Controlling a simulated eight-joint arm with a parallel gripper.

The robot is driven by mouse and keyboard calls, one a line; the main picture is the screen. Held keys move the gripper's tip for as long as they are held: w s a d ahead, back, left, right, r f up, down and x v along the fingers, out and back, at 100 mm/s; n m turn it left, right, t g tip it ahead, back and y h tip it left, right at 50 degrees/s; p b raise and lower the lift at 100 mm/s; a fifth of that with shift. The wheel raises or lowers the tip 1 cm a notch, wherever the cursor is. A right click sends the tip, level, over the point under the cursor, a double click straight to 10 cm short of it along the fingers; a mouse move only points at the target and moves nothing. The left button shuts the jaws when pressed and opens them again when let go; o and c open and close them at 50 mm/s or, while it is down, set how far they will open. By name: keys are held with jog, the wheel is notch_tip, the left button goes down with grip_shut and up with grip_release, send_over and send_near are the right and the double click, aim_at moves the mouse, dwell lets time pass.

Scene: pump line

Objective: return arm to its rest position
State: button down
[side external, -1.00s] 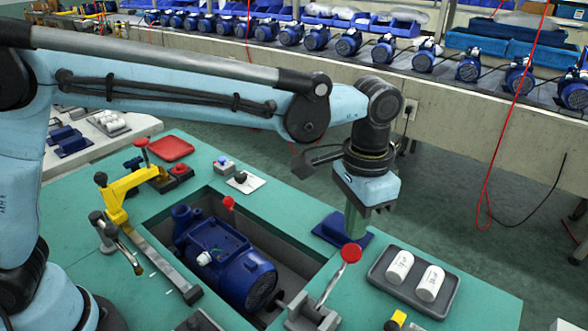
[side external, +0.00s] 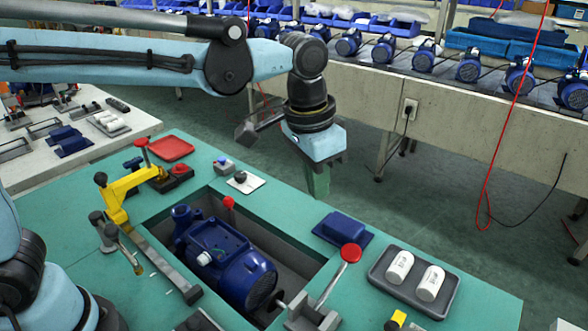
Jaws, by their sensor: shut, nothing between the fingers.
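My gripper (side external: 318,180) hangs from my arm's wrist, pointing down, in the upper middle of the side external view. It is shut and empty. It is raised beyond the far edge of the green bench (side external: 75,207), apart from everything on it. The blue pump (side external: 226,256) lies in the recess in the bench, to the left of and below my gripper in the picture. The dark blue cover (side external: 343,230) lies flat on the bench to the right of the recess, clear of my gripper.
A grey tray (side external: 385,286) with two white cylinders stands at the right. A red-handled clamp (side external: 351,253) rises at the recess's front right, and a yellow clamp (side external: 128,184) at its left. Behind runs a conveyor (side external: 420,75) with several pumps. A red cable (side external: 500,130) hangs at right.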

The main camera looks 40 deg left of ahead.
jog(key=s+a+f+n+t, duration=0.2)
jog(key=s+a, duration=0.2)
jog(key=a, duration=0.5)
jog(key=s+a+f+n+t, duration=0.1)
jog(key=s+a+n+t, duration=0.1)
jog(key=s+a, duration=0.3)
jog(key=a+t, duration=0.1)
jog(key=a, duration=0.2)
jog(key=shift+a+f+n+t+y, duration=0.3)
jog(key=shift+a+f+y, duration=0.05)
jog(key=shift+a+y, duration=0.05)
jog(key=c, duration=1.8)
grip_release()
